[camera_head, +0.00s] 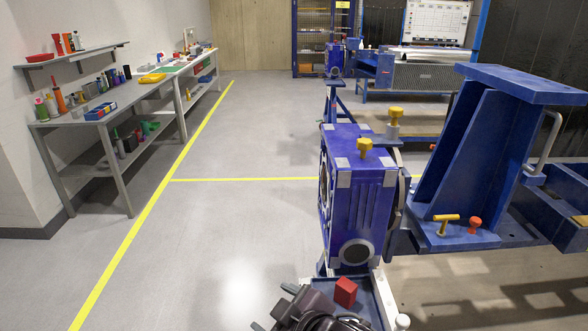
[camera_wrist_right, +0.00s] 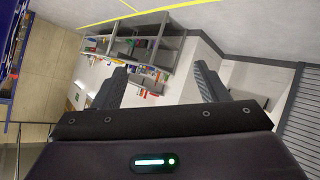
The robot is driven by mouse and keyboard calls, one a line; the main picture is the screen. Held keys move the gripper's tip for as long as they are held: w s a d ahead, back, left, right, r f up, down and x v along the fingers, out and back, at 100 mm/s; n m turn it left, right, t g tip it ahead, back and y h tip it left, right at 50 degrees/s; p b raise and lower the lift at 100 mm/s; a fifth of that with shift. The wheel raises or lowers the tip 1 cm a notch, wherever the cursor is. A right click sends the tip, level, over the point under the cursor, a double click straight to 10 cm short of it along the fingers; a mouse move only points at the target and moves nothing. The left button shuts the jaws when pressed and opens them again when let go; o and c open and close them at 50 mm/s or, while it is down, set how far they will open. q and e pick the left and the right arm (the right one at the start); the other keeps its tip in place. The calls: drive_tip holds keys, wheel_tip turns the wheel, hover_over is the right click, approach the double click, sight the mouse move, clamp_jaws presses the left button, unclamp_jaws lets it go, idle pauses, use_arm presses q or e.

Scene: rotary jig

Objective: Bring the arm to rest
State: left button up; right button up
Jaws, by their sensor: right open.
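My right gripper (camera_head: 273,307) shows at the bottom of the head view, in front of the rotary jig. In the right wrist view, the fingers of my right gripper (camera_wrist_right: 160,76) stand wide apart with nothing between them. The rotary jig has a blue gearbox housing (camera_head: 356,205) with yellow knobs (camera_head: 364,147) on top. A blue angled bracket (camera_head: 490,150) is mounted to its right. A yellow T-handle (camera_head: 445,222) and a red knob (camera_head: 475,225) are on the bracket's base. My left gripper is not in view.
A red block (camera_head: 345,292) rests on a blue tray (camera_head: 372,300) beside my right gripper. A grey workbench (camera_head: 100,125) with tools stands along the left wall. Open floor (camera_head: 220,220) with yellow lines lies between bench and jig. Another blue machine (camera_head: 430,72) stands behind.

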drive_tip(key=s+d+f+m+g+h, duration=0.3)
drive_tip(key=s+d+f+m, duration=0.3)
drive_tip(key=d, duration=0.5)
drive_tip(key=s+d+f+m+g+h, duration=0.4)
drive_tip(key=s+d+f, duration=0.35)
drive_tip(key=d, duration=0.45)
drive_tip(key=s+f+x, duration=0.1)
drive_tip(key=s+x, duration=0.2)
drive_tip(key=x, duration=1.1)
drive_tip(key=s+x, duration=0.3)
drive_tip(key=x, duration=1.1)
drive_tip(key=s+d+f+g, duration=0.1)
drive_tip(key=s+d+f, duration=0.1)
drive_tip(key=s+f, duration=1.7)
drive_tip(key=shift+s+d+f, duration=0.25)
drive_tip(key=shift+s, duration=0.4)
